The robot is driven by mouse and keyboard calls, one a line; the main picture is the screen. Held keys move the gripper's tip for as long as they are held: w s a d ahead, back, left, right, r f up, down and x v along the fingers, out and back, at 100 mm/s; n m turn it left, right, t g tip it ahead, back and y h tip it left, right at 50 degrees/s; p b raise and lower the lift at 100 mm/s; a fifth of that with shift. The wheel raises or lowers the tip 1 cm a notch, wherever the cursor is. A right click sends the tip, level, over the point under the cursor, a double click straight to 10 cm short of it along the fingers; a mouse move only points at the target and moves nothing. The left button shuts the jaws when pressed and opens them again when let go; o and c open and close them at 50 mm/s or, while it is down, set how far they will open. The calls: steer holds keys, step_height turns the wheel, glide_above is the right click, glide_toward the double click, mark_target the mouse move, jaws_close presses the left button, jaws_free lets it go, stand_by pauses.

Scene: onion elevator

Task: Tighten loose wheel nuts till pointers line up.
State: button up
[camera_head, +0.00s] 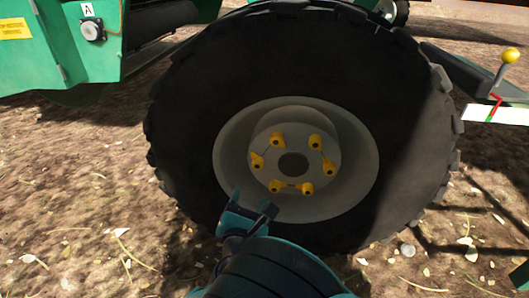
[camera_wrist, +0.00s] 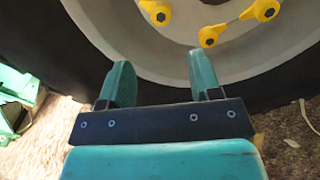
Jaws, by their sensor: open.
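A large black tyre (camera_head: 395,110) with a grey wheel rim (camera_head: 350,190) stands ahead of me. Several wheel nuts with yellow pointers ring the dark hub hole; one is at the bottom right (camera_head: 306,189), one at the left (camera_head: 257,162) and one at the top right (camera_head: 315,141). Dark lines join some neighbouring pointers. My gripper (camera_head: 251,203) is open and empty, in front of the rim's lower left edge, apart from the nuts. In the wrist view, my gripper (camera_wrist: 163,82) is below the nuts, with a yellow pointer nut (camera_wrist: 208,37) above its right finger.
A green machine body (camera_head: 95,50) with a panel marked A (camera_head: 92,29) is at the upper left. A lever with a yellow knob (camera_head: 510,56) stands at the right by a white, red and green strip (camera_head: 500,114). Brown soil with pale stones (camera_head: 90,200) lies clear at the left.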

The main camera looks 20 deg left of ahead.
mark_target(257, 166)
steer(key=b+x, duration=0.2)
steer(key=x, duration=0.3)
steer(key=b+x, duration=0.2)
steer(key=x, duration=0.2)
steer(key=shift+w+f+b, duration=0.25)
steer(key=shift+w+b, duration=0.05)
steer(key=shift+w, duration=0.15)
steer(key=shift+w+a+r, duration=0.2)
steer(key=shift+w, duration=0.45)
steer(key=c, duration=0.9)
steer(key=shift+c, duration=0.2)
